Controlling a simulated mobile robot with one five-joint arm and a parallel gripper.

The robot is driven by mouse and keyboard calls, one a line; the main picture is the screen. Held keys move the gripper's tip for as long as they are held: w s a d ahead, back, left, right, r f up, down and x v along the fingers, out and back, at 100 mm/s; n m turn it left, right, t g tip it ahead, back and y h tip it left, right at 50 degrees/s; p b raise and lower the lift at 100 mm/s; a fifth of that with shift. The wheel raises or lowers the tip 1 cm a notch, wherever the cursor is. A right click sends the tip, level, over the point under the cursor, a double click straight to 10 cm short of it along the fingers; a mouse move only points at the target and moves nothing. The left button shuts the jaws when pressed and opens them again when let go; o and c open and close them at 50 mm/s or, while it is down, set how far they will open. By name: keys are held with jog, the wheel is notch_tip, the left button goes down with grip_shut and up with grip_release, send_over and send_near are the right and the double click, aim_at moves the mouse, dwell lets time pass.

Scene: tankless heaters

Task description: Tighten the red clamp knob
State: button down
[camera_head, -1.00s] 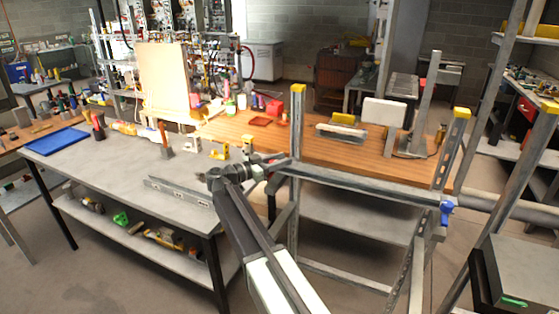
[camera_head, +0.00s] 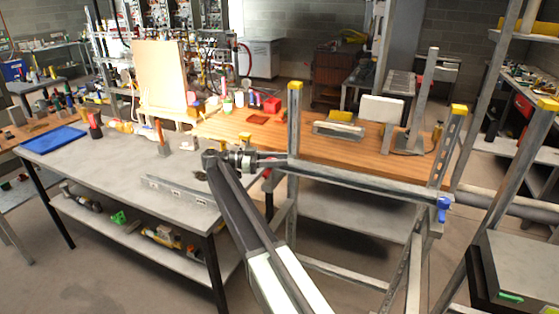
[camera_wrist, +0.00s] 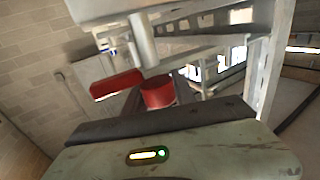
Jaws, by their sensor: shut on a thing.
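My gripper (camera_head: 270,161) is at the left end of a long metal rail (camera_head: 365,182), beside an upright post with a yellow cap. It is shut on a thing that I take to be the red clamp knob. The wrist view shows a red cylinder (camera_wrist: 158,92), likely this knob, just beyond my grey-green gripper housing, with a flat red bar (camera_wrist: 117,84) to its left. In the head view, a small red patch (camera_head: 267,173) shows just under the gripper; the knob itself is not clear.
A grey workbench (camera_head: 115,160) with a blue mat (camera_head: 53,140) stands left. A wooden table (camera_head: 330,145) lies behind the rail. A yellow-capped post (camera_head: 294,165) rises close to my gripper. A blue clamp handle (camera_head: 443,208) hangs at the rail's right end.

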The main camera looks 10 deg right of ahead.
jog(key=shift+d, duration=0.1)
jog(key=c, duration=1)
grip_release()
jog(key=shift+r, duration=0.1)
